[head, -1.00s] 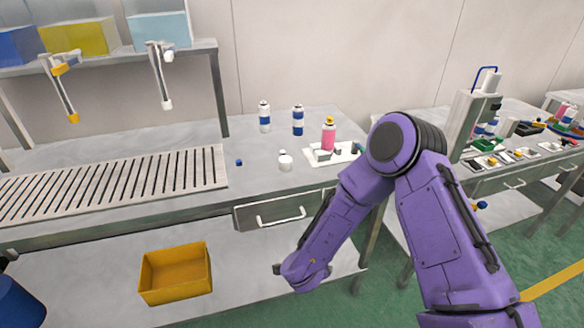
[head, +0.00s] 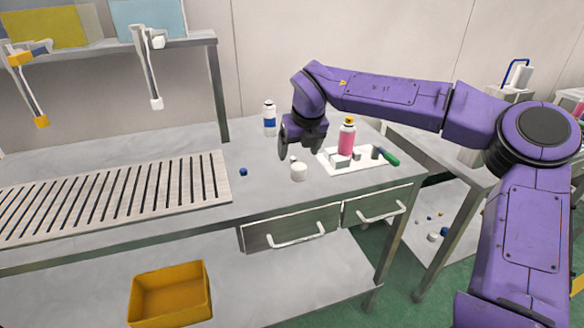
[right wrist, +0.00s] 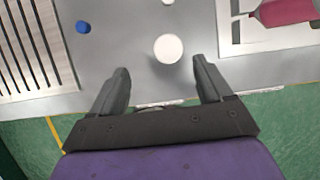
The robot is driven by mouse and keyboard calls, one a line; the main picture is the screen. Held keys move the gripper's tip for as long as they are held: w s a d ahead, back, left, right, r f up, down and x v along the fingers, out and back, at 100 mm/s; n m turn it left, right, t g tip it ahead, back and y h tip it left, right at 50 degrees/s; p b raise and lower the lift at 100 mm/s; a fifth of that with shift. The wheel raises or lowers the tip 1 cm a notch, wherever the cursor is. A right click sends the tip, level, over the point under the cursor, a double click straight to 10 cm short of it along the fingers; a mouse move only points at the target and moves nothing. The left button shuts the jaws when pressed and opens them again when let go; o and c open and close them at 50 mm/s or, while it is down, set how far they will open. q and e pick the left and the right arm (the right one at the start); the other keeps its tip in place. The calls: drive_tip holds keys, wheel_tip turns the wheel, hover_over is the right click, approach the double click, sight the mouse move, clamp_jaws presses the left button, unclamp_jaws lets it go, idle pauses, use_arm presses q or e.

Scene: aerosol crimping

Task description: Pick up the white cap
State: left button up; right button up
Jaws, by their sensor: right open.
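The white cap (head: 299,172) is a short round white piece on the grey table, left of the white tray. It also shows from above in the right wrist view (right wrist: 168,49), just beyond my fingers. My right gripper (head: 299,151) is open and empty, fingers pointing down, above and slightly behind the cap in the head view. In the right wrist view its two fingers (right wrist: 160,68) are spread, with bare table and floor between them. A smaller white piece (head: 293,158) lies just behind the cap. My left gripper is out of view.
A pink can (head: 346,137) with a yellow top stands on the white tray (head: 372,164) to the right. A white-and-blue bottle (head: 269,119) stands behind. A small blue piece (head: 243,172) and a slotted grate (head: 115,200) are left. A yellow bin (head: 170,293) sits below.

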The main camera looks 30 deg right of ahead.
sight(299, 167)
drive_tip(key=x, duration=0.5)
drive_tip(key=d+p+x, duration=0.1)
drive_tip(key=x, duration=0.2)
drive_tip(key=shift+s+d, duration=0.1)
drive_tip(key=shift+s, duration=0.2)
drive_tip(key=shift+w+f, duration=0.15)
drive_tip(key=shift+f, duration=0.15)
drive_tip(key=c, duration=1.1)
